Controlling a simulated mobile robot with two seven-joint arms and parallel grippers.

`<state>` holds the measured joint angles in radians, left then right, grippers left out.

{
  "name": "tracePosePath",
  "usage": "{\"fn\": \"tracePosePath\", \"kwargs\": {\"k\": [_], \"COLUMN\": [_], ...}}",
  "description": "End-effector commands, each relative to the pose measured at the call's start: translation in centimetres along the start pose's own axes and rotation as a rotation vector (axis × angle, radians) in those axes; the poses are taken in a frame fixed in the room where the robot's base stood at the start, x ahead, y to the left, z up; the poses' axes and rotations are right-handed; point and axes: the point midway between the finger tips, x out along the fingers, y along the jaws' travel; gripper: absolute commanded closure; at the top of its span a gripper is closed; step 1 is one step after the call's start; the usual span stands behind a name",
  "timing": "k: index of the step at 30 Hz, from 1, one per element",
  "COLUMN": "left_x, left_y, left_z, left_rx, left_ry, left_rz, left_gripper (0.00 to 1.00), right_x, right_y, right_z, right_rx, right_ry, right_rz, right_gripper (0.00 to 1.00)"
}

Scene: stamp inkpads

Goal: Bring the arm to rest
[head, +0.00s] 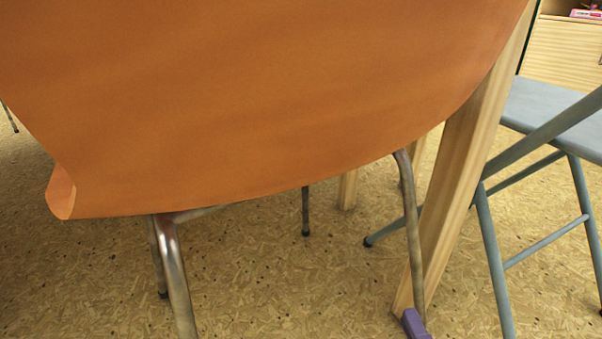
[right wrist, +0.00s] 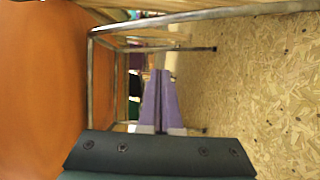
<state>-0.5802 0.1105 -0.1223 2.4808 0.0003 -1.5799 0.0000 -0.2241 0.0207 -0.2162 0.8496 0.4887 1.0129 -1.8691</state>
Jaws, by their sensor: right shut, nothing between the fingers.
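My right gripper (right wrist: 160,76) shows in the right wrist view as two purple fingers that lie together, shut with nothing between them. In the head view only a small purple piece of it (head: 414,325) shows at the bottom edge, in front of the foot of a wooden leg. My left gripper is not in view.
An orange chair (head: 270,100) with metal legs fills much of the head view; it is at the left of the right wrist view (right wrist: 40,90). A wooden leg (head: 462,170) stands right of it. A grey folding chair (head: 560,105) is farther right. Speckled floor (head: 260,280) lies below.

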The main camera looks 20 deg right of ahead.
Motion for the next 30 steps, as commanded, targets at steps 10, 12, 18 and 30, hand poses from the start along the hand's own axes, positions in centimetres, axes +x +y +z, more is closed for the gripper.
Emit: {"fn": "tracePosePath", "kwargs": {"k": [10,12,18,30], "left_x": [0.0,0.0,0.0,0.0], "left_y": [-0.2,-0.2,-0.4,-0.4], "left_z": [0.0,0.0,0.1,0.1], "left_rx": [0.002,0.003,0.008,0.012], "left_ry": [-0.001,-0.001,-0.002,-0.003], "left_rz": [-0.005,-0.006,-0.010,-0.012], "left_gripper": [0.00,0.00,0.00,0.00], "right_x": [1.8,1.8,-0.2,-8.9], "right_y": [-0.9,-0.9,-0.2,4.8], "right_z": [-4.8,-6.3,-8.2,-2.6], "right_rx": [0.365,0.485,0.743,1.030], "right_ry": [0.164,0.196,0.140,-0.506], "right_rz": [-0.258,-0.381,-0.741,-1.131], "right_gripper": [1.00,1.00,1.00,1.00]}}
